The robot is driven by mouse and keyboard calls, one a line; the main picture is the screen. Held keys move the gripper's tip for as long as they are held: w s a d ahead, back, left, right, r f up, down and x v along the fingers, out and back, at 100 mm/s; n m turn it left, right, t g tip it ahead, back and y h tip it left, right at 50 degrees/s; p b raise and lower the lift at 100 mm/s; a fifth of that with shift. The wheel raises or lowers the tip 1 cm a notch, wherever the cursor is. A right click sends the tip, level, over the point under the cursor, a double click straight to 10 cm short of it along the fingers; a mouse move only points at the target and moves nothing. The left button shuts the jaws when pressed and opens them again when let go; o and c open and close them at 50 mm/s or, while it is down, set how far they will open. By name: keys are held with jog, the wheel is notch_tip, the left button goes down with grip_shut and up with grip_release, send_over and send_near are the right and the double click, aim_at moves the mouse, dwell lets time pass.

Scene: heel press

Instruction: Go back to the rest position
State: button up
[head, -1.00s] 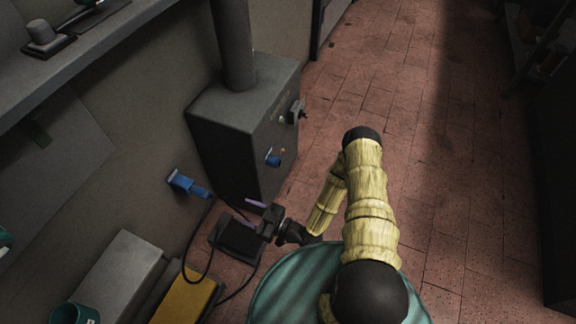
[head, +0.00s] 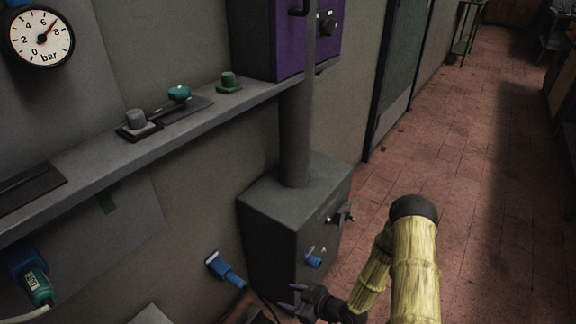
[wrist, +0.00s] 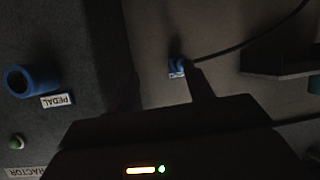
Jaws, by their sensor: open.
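My gripper (head: 298,297) is at the lower edge of the head view, in front of the lower part of a grey box with a pipe (head: 277,222). Its jaws are open, with nothing visible between them. In the wrist view its dark fingers (wrist: 166,88) stand apart. My arm, in pale yellow sleeves, reaches down at the lower right and is bent. The box front carries a blue socket (head: 313,262), which shows in the wrist view (wrist: 36,80) beside a label reading PEDAL. The gripper is apart from that socket.
A blue wall connector (head: 226,269) with a cable is left of the box; it also shows in the wrist view (wrist: 177,63). A shelf (head: 95,158) with small knobs runs along the wall. A purple cabinet (head: 270,40) is above. Tiled floor (head: 455,150) is clear to the right.

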jog(key=w+d+r+m+g+h+p, duration=0.15)
jog(key=d+r+m+h, duration=0.25)
jog(key=d+r+h, duration=0.75)
jog(key=s+d+r+m+g+p, duration=0.1)
jog(key=s+r+m, duration=0.4)
jog(key=r, duration=0.5)
jog(key=s+d+r+m+g, duration=0.2)
jog(key=s+r+m, duration=0.1)
jog(key=s+r, duration=0.5)
jog(key=w+p+v, duration=0.2)
jog(key=p+v, duration=1)
jog(key=v, duration=0.1)
jog(key=w+d+r+p+v, duration=0.1)
jog(key=w+p+v, duration=0.2)
jog(key=p+v, duration=0.9)
jog(key=w+p+v, duration=0.2)
jog(key=p+v, duration=1.1)
jog(key=p, duration=0.1)
jog(key=shift+w+r, duration=0.65)
jog(key=shift+w, duration=0.05)
jog(key=shift+d+y, duration=0.1)
jog(key=shift+y, duration=0.15)
